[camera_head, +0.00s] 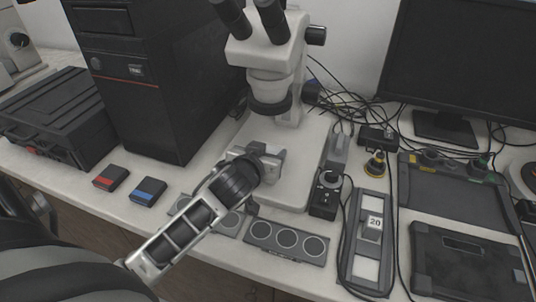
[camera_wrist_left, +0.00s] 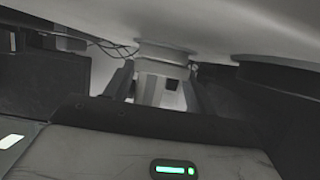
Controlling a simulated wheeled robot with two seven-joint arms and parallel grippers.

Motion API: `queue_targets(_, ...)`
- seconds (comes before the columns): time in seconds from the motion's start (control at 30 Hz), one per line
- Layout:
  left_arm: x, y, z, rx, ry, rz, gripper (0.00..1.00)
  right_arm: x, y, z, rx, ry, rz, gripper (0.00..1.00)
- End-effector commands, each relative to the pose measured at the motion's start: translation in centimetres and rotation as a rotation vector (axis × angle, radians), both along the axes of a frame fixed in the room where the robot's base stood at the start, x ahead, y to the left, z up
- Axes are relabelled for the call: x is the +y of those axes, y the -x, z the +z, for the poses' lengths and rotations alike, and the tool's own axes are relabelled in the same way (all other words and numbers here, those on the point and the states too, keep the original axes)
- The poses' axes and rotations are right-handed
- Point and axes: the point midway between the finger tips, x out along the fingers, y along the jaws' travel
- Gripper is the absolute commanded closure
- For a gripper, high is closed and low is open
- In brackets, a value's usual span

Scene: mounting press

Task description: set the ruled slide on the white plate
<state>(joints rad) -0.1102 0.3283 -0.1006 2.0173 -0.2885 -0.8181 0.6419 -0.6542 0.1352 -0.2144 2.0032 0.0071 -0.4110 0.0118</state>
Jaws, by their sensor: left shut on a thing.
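My left gripper (camera_head: 264,158) reaches in from the lower left over the pale base of the microscope (camera_head: 304,150), below its lens. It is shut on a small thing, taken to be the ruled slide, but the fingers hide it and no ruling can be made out. In the left wrist view the two fingers of the left gripper (camera_wrist_left: 160,88) stand up on either side of a pale gap, with the lens barrel beyond. My right gripper is not in view.
The microscope's lens (camera_head: 270,92) hangs close above my gripper. A tray with round wells (camera_head: 288,240) and a holder marked 20 (camera_head: 374,226) lie in front. A small black box (camera_head: 325,196) stands right of the base. Red (camera_head: 111,177) and blue (camera_head: 148,190) boxes lie left.

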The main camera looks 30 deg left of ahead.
Motion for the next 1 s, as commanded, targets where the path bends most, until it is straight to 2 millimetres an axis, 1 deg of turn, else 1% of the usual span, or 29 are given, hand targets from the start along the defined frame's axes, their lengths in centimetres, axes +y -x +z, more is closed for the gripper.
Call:
queue_targets(0.17, 0.0, 0.0, -0.3, -0.001, 0.001, 0.000, 0.67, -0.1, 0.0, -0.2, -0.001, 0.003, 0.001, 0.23)
queue_targets(0.2, 0.0, 0.0, -0.2, -0.001, 0.000, -0.001, 0.39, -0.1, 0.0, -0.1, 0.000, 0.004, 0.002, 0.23)
queue_targets(0.27, 0.0, 0.0, -0.2, -0.001, 0.000, -0.001, 0.23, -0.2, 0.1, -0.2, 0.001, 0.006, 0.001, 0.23)
queue_targets(0.5, 0.0, 0.0, -0.2, -0.001, 0.000, 0.000, 0.23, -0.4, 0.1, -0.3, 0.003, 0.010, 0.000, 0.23)
queue_targets(0.63, -0.1, 0.1, 0.2, -0.001, -0.001, -0.001, 0.23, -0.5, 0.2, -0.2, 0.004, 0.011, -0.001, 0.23)
queue_targets(0.77, -0.5, 1.8, 0.8, 0.000, 0.001, -0.003, 0.23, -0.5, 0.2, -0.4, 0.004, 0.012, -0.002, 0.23)
queue_targets(1.0, -1.6, 6.6, 2.8, 0.001, 0.002, -0.001, 0.23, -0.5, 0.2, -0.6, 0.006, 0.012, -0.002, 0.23)
